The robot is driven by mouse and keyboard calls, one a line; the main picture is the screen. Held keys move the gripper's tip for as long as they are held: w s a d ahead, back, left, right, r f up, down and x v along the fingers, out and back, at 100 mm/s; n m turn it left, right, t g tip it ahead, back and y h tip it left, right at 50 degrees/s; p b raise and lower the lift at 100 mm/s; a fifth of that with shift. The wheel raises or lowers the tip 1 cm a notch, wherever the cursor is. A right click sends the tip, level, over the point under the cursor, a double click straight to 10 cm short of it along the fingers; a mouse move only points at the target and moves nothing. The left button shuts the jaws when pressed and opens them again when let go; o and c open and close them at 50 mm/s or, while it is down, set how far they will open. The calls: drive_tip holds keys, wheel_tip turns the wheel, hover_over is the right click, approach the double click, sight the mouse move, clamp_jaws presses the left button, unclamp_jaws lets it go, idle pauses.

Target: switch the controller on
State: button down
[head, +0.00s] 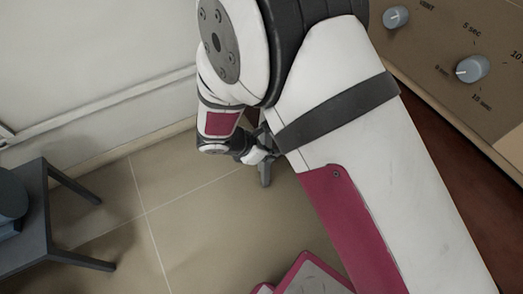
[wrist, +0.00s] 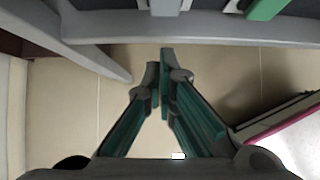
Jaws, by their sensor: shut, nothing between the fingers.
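A brown panel (head: 446,62) with printed labels, including "VENT" and "5 SEC", shows at the upper right of the head view. It carries a small grey knob (head: 396,17) and a larger grey knob (head: 472,68). I cannot tell whether this panel belongs to the controller, and no power switch is recognisable. My gripper (head: 265,172) points down over the tiled floor, left of the panel and well apart from it, partly hidden by my arm. In the wrist view my gripper (wrist: 160,78) has its dark green fingers together with nothing between them.
A dark grey table (head: 42,215) with a dark rounded object (head: 10,196) stands at the left. A pale wall (head: 90,70) rises behind the tiled floor (head: 185,215). A grey structure (wrist: 200,28) crosses the top of the wrist view, close beyond the fingertips.

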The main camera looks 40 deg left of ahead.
drive_tip(key=shift+w+d+f, duration=0.1)
drive_tip(key=shift+w+d, duration=0.25)
drive_tip(key=shift+w, duration=0.5)
drive_tip(key=shift+w+d, duration=0.3)
drive_tip(key=shift+w, duration=0.5)
drive_tip(key=shift+b, duration=0.4)
drive_tip(key=shift+w+d+f+t+h+b, duration=0.2)
drive_tip(key=shift+w+t+h+b, duration=0.15)
drive_tip(key=shift+t+b, duration=0.25)
drive_tip(key=shift+r, duration=0.1)
drive_tip(key=shift+r+p, duration=0.5)
drive_tip(key=shift+r, duration=0.25)
